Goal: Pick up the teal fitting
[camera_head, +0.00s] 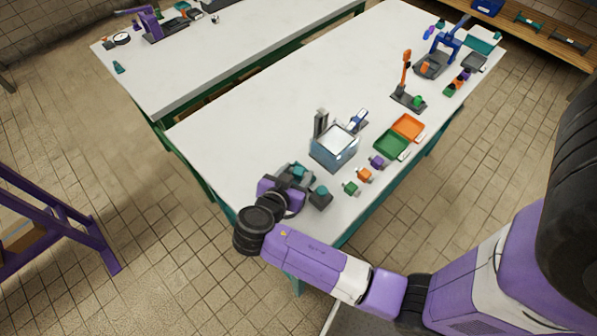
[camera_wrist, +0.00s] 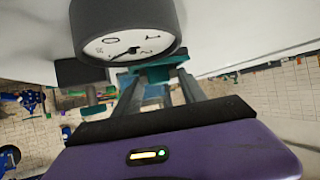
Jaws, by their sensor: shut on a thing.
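My gripper (camera_head: 294,181) is over the near left end of the white table, at the end of my purple arm. A teal fitting (camera_head: 299,169) shows at its fingers, partly hidden by dark grey parts. In the wrist view, my gripper (camera_wrist: 158,80) is shut on the teal fitting (camera_wrist: 152,72), which sits between the two grey fingers. A dark round gauge (camera_wrist: 126,32) with a white dial is close above the fingers and hides part of the fitting. I cannot tell whether the fitting touches the table.
A dark block with a teal top (camera_head: 321,196) stands just right of my gripper. A grey-blue box (camera_head: 334,147) is behind it. Green (camera_head: 350,188), orange (camera_head: 364,175) and purple (camera_head: 377,162) fittings line the near edge. Green (camera_head: 391,145) and orange (camera_head: 408,127) trays lie beyond.

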